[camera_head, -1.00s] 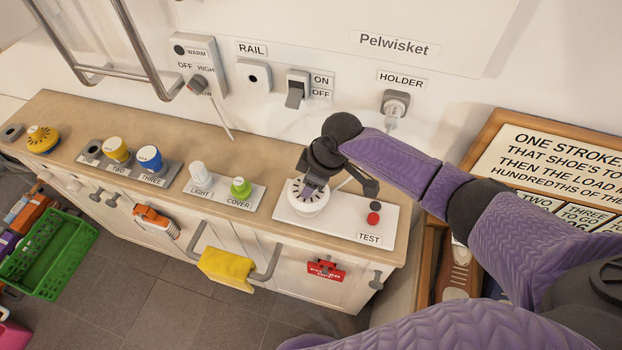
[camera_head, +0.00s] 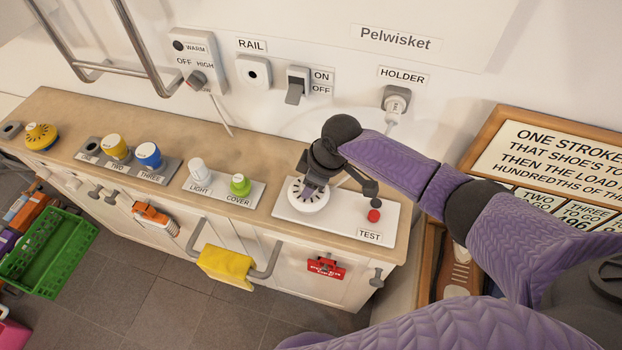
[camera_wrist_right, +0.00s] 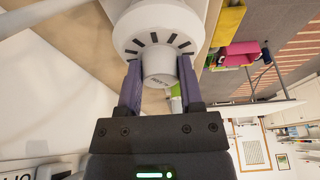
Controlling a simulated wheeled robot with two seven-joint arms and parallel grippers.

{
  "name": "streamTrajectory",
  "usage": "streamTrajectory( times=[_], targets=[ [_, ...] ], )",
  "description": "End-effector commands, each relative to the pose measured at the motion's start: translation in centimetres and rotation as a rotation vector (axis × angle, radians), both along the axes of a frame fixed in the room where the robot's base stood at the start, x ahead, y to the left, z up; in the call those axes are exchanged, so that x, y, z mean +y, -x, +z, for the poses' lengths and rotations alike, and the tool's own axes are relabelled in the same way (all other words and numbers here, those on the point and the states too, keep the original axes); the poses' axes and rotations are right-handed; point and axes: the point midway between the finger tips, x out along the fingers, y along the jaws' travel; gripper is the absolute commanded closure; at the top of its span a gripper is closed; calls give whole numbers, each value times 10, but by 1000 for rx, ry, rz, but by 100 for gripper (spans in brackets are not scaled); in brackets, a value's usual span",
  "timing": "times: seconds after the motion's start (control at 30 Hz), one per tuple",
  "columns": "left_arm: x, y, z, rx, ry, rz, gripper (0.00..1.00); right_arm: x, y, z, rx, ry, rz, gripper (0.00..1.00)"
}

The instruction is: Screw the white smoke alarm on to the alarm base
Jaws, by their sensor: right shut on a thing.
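The white smoke alarm (camera_head: 312,201) is a round disc with dark slots, at the left part of the white board marked TEST (camera_head: 345,225). My right gripper (camera_head: 308,190) comes down over it from above. In the right wrist view the gripper (camera_wrist_right: 158,85) is shut on the alarm's round central knob, one purple finger on each side, and the slotted rim of the smoke alarm (camera_wrist_right: 150,38) shows beyond. The alarm base is hidden beneath the alarm, so I cannot tell whether they are joined. My left gripper is not in view.
A red button (camera_head: 374,216) sits on the board right of the alarm. LIGHT and COVER pieces, a green one (camera_head: 240,184) among them, stand left on the counter (camera_head: 75,120). A yellow cloth (camera_head: 226,267) hangs on the front handle.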

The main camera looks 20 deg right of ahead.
Motion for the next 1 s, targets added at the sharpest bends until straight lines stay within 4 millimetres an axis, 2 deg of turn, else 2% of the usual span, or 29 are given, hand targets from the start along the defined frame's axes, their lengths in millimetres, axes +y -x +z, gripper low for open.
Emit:
streamTrajectory(
  times=[0.43, 0.47, 0.63, 0.87, 0.97, 1.0],
  targets=[
    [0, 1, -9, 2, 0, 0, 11, 0, 0, -12, 0, 0, -1, 100],
    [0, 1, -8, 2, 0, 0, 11, 0, 0, -12, 0, 0, -1, 49],
    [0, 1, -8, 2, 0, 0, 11, 0, 0, -11, 0, 0, 0, 13],
    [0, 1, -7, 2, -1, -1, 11, 0, 0, -10, 0, 0, 0, 12],
    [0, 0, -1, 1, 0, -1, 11, -3, 2, 2, -2, -1, -2, 12],
    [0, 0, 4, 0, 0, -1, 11, -6, 3, 12, -2, 0, -2, 12]
  ],
)
